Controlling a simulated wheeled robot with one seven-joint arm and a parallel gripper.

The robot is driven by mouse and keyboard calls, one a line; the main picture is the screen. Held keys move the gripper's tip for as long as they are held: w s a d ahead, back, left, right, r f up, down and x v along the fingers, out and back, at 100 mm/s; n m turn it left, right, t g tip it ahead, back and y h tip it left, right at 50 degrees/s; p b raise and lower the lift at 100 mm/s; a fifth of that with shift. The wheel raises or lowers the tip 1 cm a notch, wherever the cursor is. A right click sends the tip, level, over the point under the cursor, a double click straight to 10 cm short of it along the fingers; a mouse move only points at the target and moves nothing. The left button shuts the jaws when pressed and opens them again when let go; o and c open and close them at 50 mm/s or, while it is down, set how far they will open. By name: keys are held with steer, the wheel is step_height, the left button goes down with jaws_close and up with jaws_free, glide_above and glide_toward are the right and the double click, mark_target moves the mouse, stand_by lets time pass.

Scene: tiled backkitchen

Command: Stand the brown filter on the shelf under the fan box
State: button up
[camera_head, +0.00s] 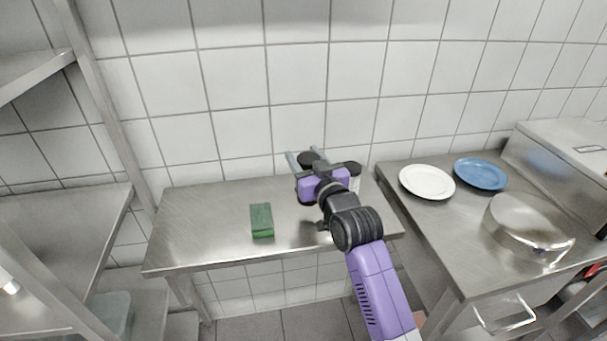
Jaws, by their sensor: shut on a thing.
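My gripper (304,157) reaches over the back of a steel table, close to the tiled wall. Its grey fingers are shut on a dark, round-topped thing (309,157). Most of that thing is hidden by the gripper, and I cannot tell whether it is the brown filter. No brown filter shows clearly elsewhere, and no fan box can be made out. Steel shelves (72,225) stand at the left; I cannot tell whether one is the shelf under the fan box.
A green sponge-like block (261,220) lies on the steel table (205,225). A small dark-topped container (354,184) stands just right of my gripper. A white plate (427,182), a blue plate (481,173) and a metal pan (530,228) occupy the right counter. The table's left part is clear.

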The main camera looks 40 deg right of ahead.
steer(key=shift+f, duration=2.6)
steer(key=shift+f, duration=0.1)
steer(key=o, duration=1.5)
steer(key=s+a+f+n+y+b, duration=0.15)
steer(key=s+a+f, duration=0.25)
steer(key=s+a, duration=0.65)
steer(key=s+a+f+n+y, duration=0.1)
steer(key=s+a+f+y, duration=0.15)
steer(key=s+a, duration=0.8)
steer(key=s+a+r+n+g+y, duration=0.1)
steer(key=s+a+n+y, duration=0.1)
steer(key=s, duration=1.8)
steer(key=shift+a+g+y, duration=0.4)
steer(key=shift+a+y, duration=0.1)
steer(key=shift+a, duration=0.7)
